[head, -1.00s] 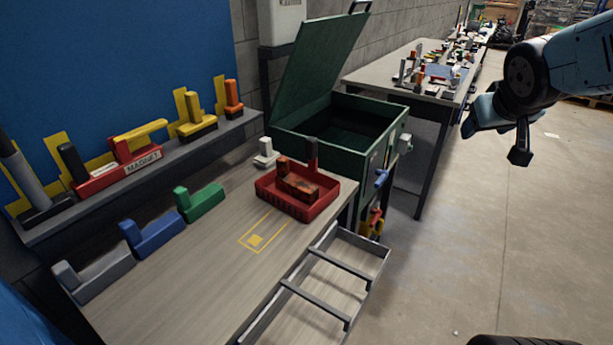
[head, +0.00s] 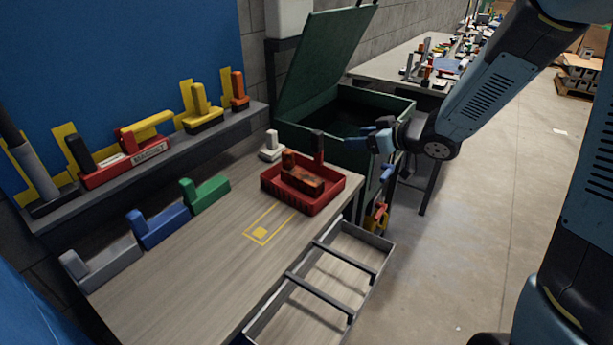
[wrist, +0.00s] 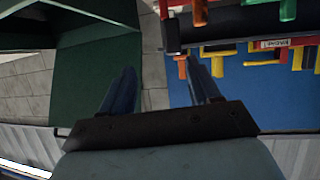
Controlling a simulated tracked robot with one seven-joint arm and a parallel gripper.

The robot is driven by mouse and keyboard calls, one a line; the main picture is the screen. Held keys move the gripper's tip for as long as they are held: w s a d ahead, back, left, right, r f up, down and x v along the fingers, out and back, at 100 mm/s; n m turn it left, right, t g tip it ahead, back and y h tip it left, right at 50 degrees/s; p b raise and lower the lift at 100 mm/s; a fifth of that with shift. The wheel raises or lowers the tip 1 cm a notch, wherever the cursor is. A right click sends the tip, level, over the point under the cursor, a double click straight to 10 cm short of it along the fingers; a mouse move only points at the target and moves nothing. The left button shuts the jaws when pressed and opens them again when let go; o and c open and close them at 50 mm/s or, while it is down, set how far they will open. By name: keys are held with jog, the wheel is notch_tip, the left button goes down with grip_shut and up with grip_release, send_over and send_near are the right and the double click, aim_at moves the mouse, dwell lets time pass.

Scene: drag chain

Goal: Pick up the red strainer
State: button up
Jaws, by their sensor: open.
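The red strainer (head: 327,199) looks like a shallow slotted red basket with a dark upright handle at its back edge. It sits on the near workbench at its right end, beside the green bin. A rusty orange-brown block (head: 302,174) lies in it. My gripper (head: 358,137) is open and empty, up and to the right of the strainer, in front of the open green bin. It appears apart from the strainer and its handle. In the wrist view my two dark blue fingers (wrist: 161,70) are spread; a red part at the top edge is too cropped to identify.
The green bin (head: 390,104) stands open with its lid raised. A white block (head: 271,147) stands behind the strainer. Green (head: 207,192), blue (head: 160,225) and grey (head: 105,260) blocks line the bench's back. A metal frame (head: 334,290) juts from the bench front. The bench middle is clear.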

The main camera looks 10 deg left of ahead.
aim_at(321, 144)
jog(key=shift+g+y, duration=0.4)
jog(key=shift+y, duration=0.1)
jog(key=x, duration=0.3)
jog(key=s+x, duration=0.1)
jog(key=x, duration=0.6)
jog(key=shift+s+a+f, duration=0.15)
jog(key=shift+s+f, duration=0.05)
jog(key=shift+f, duration=0.1)
jog(key=shift+x, duration=2.6)
jog(key=shift+w+f, duration=0.1)
jog(key=shift+f, duration=0.05)
jog(key=shift+c, duration=0.3)
grip_shut()
